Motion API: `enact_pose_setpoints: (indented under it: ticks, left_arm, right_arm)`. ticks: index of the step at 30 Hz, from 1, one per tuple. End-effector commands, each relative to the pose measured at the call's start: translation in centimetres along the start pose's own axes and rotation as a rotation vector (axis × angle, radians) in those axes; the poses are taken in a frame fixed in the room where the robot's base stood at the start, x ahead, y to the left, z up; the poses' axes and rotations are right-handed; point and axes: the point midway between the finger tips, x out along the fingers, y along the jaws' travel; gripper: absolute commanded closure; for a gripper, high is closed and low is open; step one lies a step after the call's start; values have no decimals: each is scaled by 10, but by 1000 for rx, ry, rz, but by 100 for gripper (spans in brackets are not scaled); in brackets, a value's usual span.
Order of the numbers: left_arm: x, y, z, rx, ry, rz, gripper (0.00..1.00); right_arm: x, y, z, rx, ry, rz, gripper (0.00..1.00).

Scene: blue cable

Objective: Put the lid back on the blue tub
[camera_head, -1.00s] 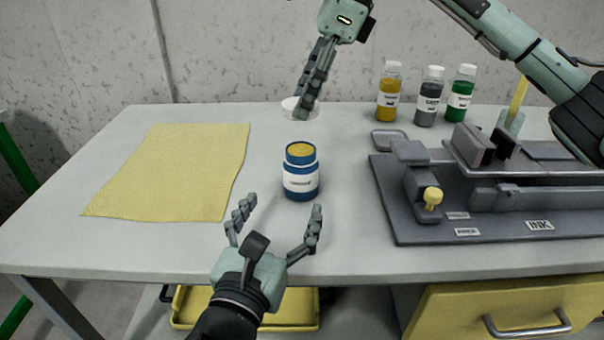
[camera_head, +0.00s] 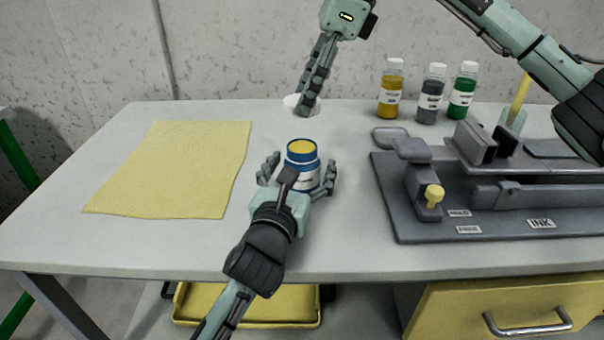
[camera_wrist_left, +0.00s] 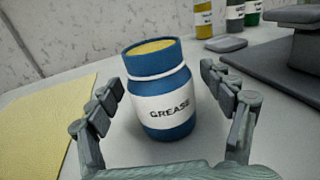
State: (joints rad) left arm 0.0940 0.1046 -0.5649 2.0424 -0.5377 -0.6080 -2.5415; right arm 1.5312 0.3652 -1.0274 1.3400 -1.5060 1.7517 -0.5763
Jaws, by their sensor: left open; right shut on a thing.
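The blue tub (camera_head: 303,168) stands upright on the table with its top open and yellow contents showing. In the left wrist view the tub (camera_wrist_left: 160,95) has a white label reading GREASE. My left gripper (camera_head: 298,172) is open, with its fingers on either side of the tub; in the left wrist view (camera_wrist_left: 165,95) gaps show between the fingers and the tub. My right gripper (camera_head: 305,108) is behind the tub, pointing down, shut on a white round lid (camera_head: 291,100). The fingers hide part of the lid, and I cannot tell whether it touches the table.
A yellow cloth (camera_head: 170,168) lies at left. Yellow, grey and green ink bottles (camera_head: 432,92) stand at the back right. A grey press (camera_head: 480,190) fills the right side. The table between cloth and tub is clear.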

Motion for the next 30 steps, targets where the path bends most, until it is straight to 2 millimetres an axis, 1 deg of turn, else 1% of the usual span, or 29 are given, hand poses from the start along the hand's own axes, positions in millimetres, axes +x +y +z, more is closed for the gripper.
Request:
enact_pose_setpoints:
  ticks: [9,10,28,30]
  left_arm:
    - [2,0,0,0,-1,0,19]
    - [2,0,0,0,-1,0,22]
    - [2,0,0,1,0,0,96]
    - [2,0,0,1,0,0,97]
  right_arm:
    - [0,0,0,0,0,0,62]
    - [0,0,0,0,0,0,62]
    - [0,0,0,0,0,0,62]
    - [0,0,0,0,0,0,62]
